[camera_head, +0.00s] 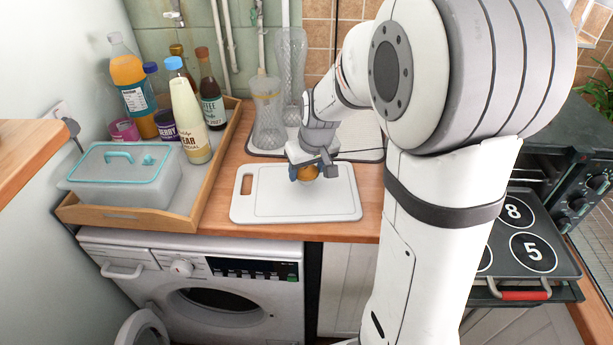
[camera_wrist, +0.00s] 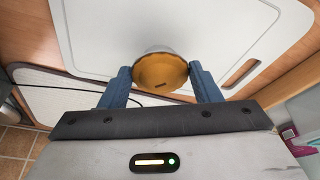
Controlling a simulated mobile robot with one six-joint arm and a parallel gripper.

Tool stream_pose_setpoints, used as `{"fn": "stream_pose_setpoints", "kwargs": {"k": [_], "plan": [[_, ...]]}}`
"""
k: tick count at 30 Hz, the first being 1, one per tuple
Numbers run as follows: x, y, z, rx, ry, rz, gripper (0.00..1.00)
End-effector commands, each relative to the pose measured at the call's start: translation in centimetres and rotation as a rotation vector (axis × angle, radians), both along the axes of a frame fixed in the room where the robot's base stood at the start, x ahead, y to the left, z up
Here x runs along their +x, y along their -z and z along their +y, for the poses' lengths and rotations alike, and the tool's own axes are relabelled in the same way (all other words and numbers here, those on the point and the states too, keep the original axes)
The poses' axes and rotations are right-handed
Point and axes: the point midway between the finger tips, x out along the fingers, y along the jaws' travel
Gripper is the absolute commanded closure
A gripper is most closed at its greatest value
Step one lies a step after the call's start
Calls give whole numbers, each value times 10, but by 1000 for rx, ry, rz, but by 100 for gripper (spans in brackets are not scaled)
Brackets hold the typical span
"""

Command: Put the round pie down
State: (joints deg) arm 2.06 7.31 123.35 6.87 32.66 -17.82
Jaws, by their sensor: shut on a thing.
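The round pie (camera_head: 308,173) is a small orange-brown disc held in my gripper (camera_head: 312,172). In the wrist view the round pie (camera_wrist: 161,73) shows as a tan round face with a pale rim behind it, between the two blue fingers of my gripper (camera_wrist: 163,88). The fingers are shut on its sides. In the head view the pie is over the white cutting board (camera_head: 270,206), towards its back right part. The board also shows in the wrist view (camera_wrist: 95,35). I cannot tell whether the pie touches the board.
A wooden tray (camera_head: 222,150) with bottles and a lidded grey box (camera_head: 125,180) stands left of the board. Two clear glass vessels (camera_head: 268,120) stand behind on a white mat (camera_head: 361,150). The board's left and front are clear.

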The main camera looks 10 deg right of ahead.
Motion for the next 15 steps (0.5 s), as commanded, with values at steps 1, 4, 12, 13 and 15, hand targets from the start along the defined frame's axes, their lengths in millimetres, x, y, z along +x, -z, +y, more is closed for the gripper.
{"fn": "stream_pose_setpoints", "kwargs": {"k": [1,4,12,13,15], "plan": [[-1,10,0,1,1,4,68],[0,22,-1,0,1,4,68],[0,26,-1,0,3,0,68],[0,26,-1,0,3,0,68],[0,28,-1,0,3,0,68]]}}
